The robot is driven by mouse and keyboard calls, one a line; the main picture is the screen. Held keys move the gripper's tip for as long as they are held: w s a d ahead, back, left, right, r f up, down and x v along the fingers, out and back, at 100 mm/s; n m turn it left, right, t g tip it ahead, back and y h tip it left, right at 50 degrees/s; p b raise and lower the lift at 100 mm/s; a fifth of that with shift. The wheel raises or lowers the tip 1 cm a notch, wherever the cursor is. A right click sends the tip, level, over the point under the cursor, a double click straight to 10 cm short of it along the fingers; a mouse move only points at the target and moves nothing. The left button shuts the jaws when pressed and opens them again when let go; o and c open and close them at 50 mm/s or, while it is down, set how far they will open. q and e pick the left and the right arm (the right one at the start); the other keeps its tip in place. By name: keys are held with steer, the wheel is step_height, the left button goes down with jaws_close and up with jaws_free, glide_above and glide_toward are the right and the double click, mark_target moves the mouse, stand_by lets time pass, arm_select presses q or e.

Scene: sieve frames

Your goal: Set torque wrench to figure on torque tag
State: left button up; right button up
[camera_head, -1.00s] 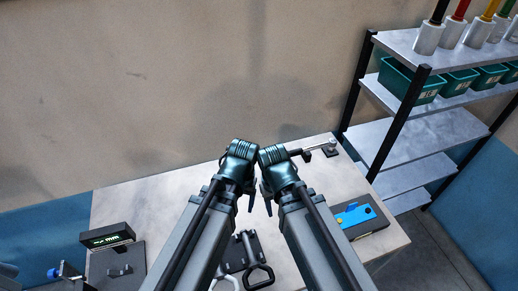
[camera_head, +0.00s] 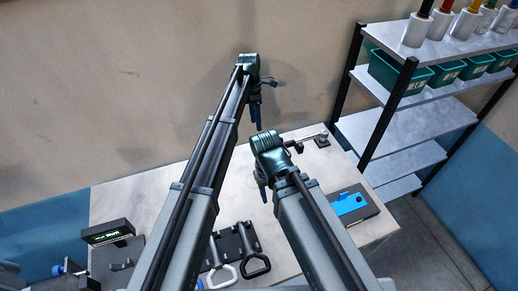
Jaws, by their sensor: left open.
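My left gripper (camera_head: 256,112) is raised above the back of the table, open with its fingers hanging down and nothing seen between them. My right gripper (camera_head: 262,188) is lower and nearer, over the middle of the table; its fingers are too small to read. A slim metal tool (camera_head: 307,138), possibly the torque wrench, lies at the table's back right, its end by a small black block (camera_head: 322,142). It is apart from both grippers. A display box (camera_head: 107,231) with green characters stands at the left; I cannot read its figure. I cannot make out a torque tag.
A black holder with two looped handles (camera_head: 256,267) is at the front middle. A metal shelf (camera_head: 411,120) with green bins stands behind right. The table (camera_head: 150,196) is clear at back left.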

arm_select(q)
steer(key=shift+b+x, duration=6.75)
steer(key=shift+x, duration=0.2)
arm_select(e)
glide_above(271, 223)
steer(key=shift+w+a+f, duration=0.1)
steer(key=shift+f, duration=3.25)
steer(key=shift+w+a+f, duration=0.1)
steer(key=shift+f, duration=3.25)
arm_select(q)
steer(key=shift+c, duration=0.3)
jaws_close()
steer(key=shift+w+f+g+b, duration=0.2)
steer(key=shift+w+g+b, duration=0.15)
steer(key=shift+g+b, duration=0.15)
arm_select(e)
steer(key=shift+f, duration=0.5)
arm_select(q)
steer(key=shift+g+b, duration=0.35)
steer(key=shift+g, duration=0.05)
arm_select(e)
steer(key=shift+f, duration=0.4)
arm_select(q)
steer(key=shift+a+g+h, duration=0.1)
steer(key=shift+g+h, duration=0.2)
arm_select(e)
steer(key=shift+f, duration=0.15)
arm_select(q)
steer(key=shift+s+r, duration=0.15)
